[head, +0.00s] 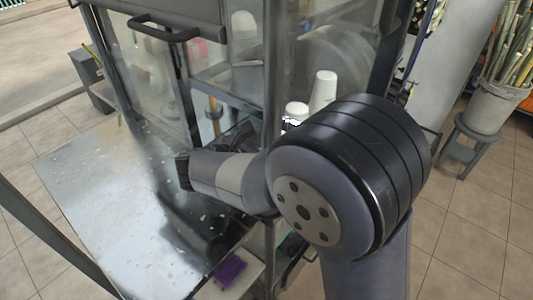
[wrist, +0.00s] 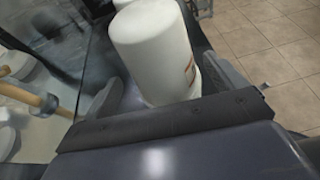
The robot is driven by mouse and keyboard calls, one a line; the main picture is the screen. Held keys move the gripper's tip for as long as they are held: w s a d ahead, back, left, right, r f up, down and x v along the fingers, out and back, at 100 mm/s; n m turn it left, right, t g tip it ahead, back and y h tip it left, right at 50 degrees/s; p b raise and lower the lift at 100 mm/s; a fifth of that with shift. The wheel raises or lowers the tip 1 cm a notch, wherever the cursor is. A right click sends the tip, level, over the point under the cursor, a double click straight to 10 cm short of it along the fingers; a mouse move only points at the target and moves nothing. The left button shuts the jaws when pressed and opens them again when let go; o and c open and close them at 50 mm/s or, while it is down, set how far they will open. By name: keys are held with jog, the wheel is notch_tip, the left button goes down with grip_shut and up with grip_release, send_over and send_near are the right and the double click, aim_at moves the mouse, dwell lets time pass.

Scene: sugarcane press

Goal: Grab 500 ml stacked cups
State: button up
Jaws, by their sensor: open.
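A white stack of cups (wrist: 155,45) stands between the two grey fingers of my gripper (wrist: 166,85) in the wrist view. The fingers are apart, one on each side of the stack, and the lower part of the stack is hidden behind the gripper body. Some brownish print shows on its right side. In the head view there is a taller white cup stack (head: 323,90) and a shorter white one (head: 296,111) behind my arm. I cannot tell which of them is between the fingers, nor its size. My arm hides much of that area in the head view.
The glass-sided press cabinet (head: 215,60) stands behind my arm. A wet metal table (head: 95,185) lies at left, with a purple block (head: 229,270) near its front. A wooden-handled tool (wrist: 30,98) is left of the gripper. A cane bucket (head: 490,105) stands at right.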

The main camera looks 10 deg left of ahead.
jog(key=shift+s+a, duration=0.1)
jog(key=shift+a, duration=0.2)
jog(key=shift+c, duration=0.8)
jog(key=shift+a, duration=0.1)
jog(key=c, duration=1)
jog(key=shift+o, duration=0.2)
jog(key=shift+r, duration=0.15)
